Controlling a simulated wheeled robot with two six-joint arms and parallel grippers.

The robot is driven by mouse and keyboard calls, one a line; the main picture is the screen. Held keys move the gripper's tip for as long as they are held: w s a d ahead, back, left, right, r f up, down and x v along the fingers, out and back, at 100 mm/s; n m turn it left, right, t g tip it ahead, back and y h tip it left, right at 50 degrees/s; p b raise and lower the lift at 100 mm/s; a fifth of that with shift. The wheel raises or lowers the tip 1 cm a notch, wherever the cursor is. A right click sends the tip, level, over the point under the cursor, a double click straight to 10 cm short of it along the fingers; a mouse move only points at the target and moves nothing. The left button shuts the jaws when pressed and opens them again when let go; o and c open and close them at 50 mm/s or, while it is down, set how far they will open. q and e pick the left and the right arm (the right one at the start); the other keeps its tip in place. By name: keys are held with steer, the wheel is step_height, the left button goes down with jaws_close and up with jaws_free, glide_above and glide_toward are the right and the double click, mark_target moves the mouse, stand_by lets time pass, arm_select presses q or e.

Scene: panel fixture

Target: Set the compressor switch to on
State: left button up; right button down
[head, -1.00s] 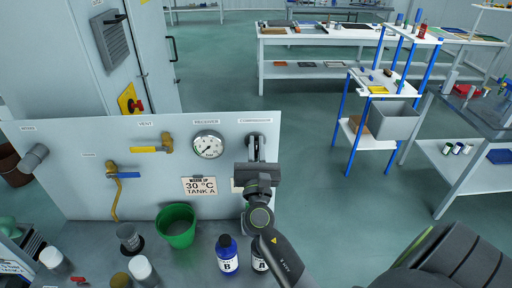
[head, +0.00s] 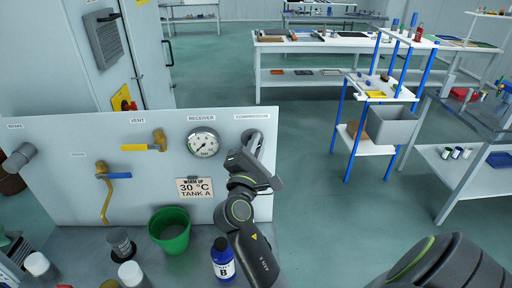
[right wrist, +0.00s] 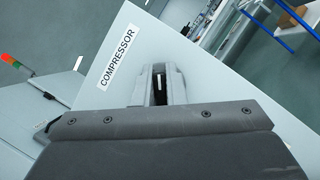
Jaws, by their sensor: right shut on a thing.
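The compressor switch (head: 255,138) is at the upper right of the grey panel (head: 100,200), under the COMPRESSOR label. My right gripper (head: 257,150) is in front of it, tilted in the head view, and covers most of the switch. In the right wrist view the grey switch part (right wrist: 160,72) shows just beyond the gripper's dark body, beside the tilted COMPRESSOR label (right wrist: 119,57). Any on or off marks cannot be read. My left gripper is not in view.
The panel also holds a round gauge (head: 203,143), a yellow vent valve (head: 145,146) and a blue-handled valve (head: 115,175). A green bucket (head: 170,232), a blue bottle B (head: 222,262) and several other containers stand below. Open floor lies right of the panel.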

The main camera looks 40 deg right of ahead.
steer(key=m, duration=0.2)
steer(key=m+g, duration=0.1)
steer(key=m, duration=0.1)
steer(key=shift+d+f+g, duration=0.1)
steer(key=shift+f+g, duration=0.05)
steer(key=shift+g, duration=0.15)
steer(key=shift+f+m+g+y+p, duration=0.15)
steer(key=shift+m+g+y, duration=0.15)
steer(key=shift+m, duration=0.6)
steer(key=shift+f+m+g+y+p, duration=0.1)
steer(key=shift+m+g+y+p, duration=0.15)
steer(key=shift+m, duration=0.65)
steer(key=c, duration=1.5)
jaws_free()
